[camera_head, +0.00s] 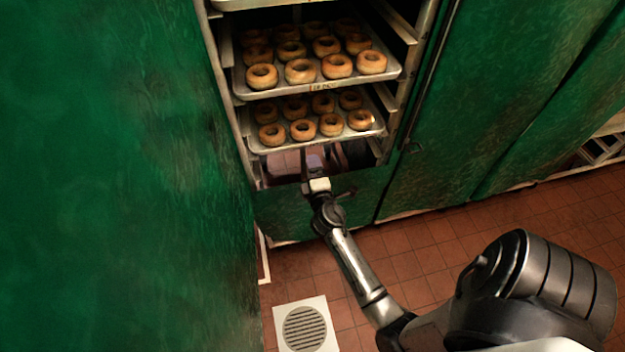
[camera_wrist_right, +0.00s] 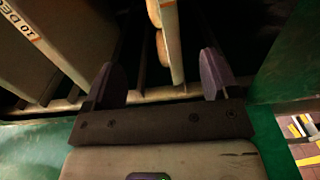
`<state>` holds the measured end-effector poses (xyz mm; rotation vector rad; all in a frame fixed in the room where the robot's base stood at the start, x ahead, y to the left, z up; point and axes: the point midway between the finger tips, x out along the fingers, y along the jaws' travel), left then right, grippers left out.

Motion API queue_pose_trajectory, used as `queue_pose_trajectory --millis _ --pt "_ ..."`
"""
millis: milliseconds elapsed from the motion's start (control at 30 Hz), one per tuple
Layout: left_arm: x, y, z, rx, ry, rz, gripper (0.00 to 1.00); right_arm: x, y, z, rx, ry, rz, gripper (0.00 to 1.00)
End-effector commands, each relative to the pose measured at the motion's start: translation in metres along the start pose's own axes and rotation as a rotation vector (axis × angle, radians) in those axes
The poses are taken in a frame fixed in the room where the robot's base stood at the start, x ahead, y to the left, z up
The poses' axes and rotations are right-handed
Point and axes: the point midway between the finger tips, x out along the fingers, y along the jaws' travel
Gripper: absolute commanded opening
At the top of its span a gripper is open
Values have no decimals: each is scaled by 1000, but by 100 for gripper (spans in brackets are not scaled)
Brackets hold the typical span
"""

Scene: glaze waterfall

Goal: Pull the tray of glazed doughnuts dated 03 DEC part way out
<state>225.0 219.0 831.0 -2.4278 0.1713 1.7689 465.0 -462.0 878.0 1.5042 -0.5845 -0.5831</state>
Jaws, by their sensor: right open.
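Two trays of ring doughnuts sit in the rack in the head view: an upper tray (camera_head: 245,92) with a small label too blurred to read there, and a lower tray (camera_head: 262,149). In the right wrist view a tray on the left bears a label (camera_wrist_right: 20,24) reading 10 DEC. No 03 DEC date is readable. My right gripper (camera_head: 316,160) is at the rack front, just below the lower tray's edge. In the wrist view its open, empty fingers (camera_wrist_right: 158,80) stand on either side of a tray edge (camera_wrist_right: 172,40) with doughnuts beside it, apart from it. My left gripper is out of view.
The metal rack (camera_head: 222,60) stands in a green cabinet, with a green panel (camera_head: 110,180) at left and green doors (camera_head: 480,100) at right. The tiled floor (camera_head: 425,255) has a square drain grate (camera_head: 305,328).

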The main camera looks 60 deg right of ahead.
Motion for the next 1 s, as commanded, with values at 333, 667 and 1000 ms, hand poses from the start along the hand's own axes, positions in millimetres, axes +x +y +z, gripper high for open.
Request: queue_pose_trajectory --millis 333,667,1000 --pt "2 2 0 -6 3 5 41 1 -4 -1 -14 6 5 81" --pt "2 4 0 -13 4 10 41 18 -3 -2 -12 6 6 81" --pt "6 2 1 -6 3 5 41 77 -4 -1 -13 4 6 81"
